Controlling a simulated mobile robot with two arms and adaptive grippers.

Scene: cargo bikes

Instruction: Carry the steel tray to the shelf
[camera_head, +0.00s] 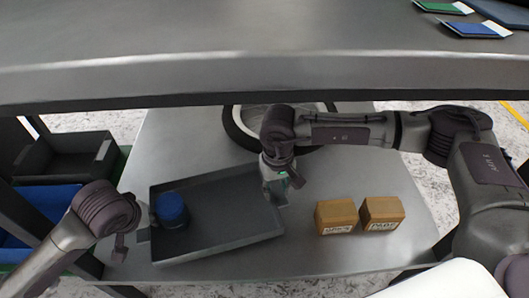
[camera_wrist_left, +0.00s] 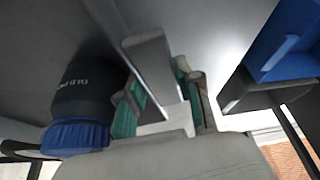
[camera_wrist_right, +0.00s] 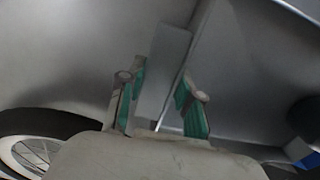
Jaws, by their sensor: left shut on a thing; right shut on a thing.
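The steel tray (camera_head: 228,208) is a shallow grey rectangle at the lower metal shelf, beneath the upper worktop. A dark jar with a blue lid (camera_head: 171,209) stands in its left part; it shows large in the left wrist view (camera_wrist_left: 90,90). My left gripper (camera_head: 140,232) is at the tray's left edge, with its green-padded fingers (camera_wrist_left: 165,100) shut on the rim. My right gripper (camera_head: 276,192) is shut on the tray's right rim, which passes between its fingers (camera_wrist_right: 163,95). I cannot tell whether the tray touches the shelf surface.
Two wooden boxes (camera_head: 336,216) (camera_head: 382,213) with labels stand right of the tray. A wheel (camera_head: 240,128) lies behind it. The upper worktop (camera_head: 200,45) overhangs, with green and blue packets (camera_head: 475,30) on it. Dark and blue bins (camera_head: 65,155) (camera_head: 50,208) are at the left.

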